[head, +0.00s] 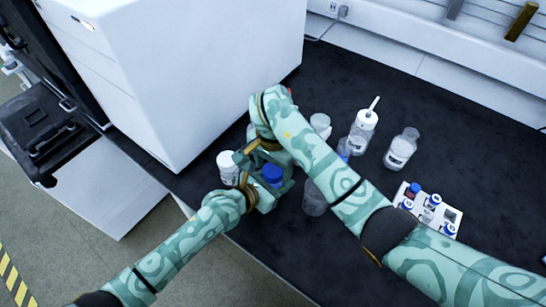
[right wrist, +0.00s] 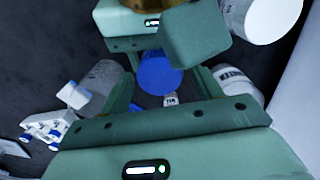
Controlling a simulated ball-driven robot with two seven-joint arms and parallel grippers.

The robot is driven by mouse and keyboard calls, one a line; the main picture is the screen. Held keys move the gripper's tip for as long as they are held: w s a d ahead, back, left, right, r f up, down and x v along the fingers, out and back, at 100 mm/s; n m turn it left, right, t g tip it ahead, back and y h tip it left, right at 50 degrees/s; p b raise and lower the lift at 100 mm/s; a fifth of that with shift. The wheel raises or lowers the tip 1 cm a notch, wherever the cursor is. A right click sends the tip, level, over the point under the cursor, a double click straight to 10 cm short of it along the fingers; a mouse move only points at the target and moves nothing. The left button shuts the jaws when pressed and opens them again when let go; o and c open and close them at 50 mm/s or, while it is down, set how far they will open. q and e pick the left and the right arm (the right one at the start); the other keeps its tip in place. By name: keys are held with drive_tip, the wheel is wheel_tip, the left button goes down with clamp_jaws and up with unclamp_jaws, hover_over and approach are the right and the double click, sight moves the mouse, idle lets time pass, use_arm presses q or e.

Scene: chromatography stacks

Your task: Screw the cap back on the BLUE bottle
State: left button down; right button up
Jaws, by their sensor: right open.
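The blue cap (head: 272,174) shows in the head view between my two grippers. It also shows in the right wrist view (right wrist: 159,74), with a small white label just below it. The bottle under it is mostly hidden by the grippers, so I cannot tell how the cap sits on it. My right gripper (head: 263,160) is open, its fingers on either side of the cap in the right wrist view (right wrist: 165,92), with gaps visible. My left gripper (head: 262,192) is low beside the cap and bottle; its grip is hidden. It also shows at the top of the right wrist view (right wrist: 160,30).
A white-capped bottle (head: 227,165) stands close left of the grippers. A wash bottle (head: 363,130), a clear bottle (head: 402,149) and a rack of blue-capped vials (head: 408,188) stand to the right. A large white instrument (head: 200,70) is behind left. The bench's far right is clear.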

drive_tip(key=shift+f, duration=0.2)
drive_tip(key=c, duration=1)
drive_tip(key=m, duration=0.3)
drive_tip(key=shift+a, duration=0.1)
drive_tip(key=m, duration=0.3)
drive_tip(key=shift+m, duration=0.3)
drive_tip(key=o, duration=1.1)
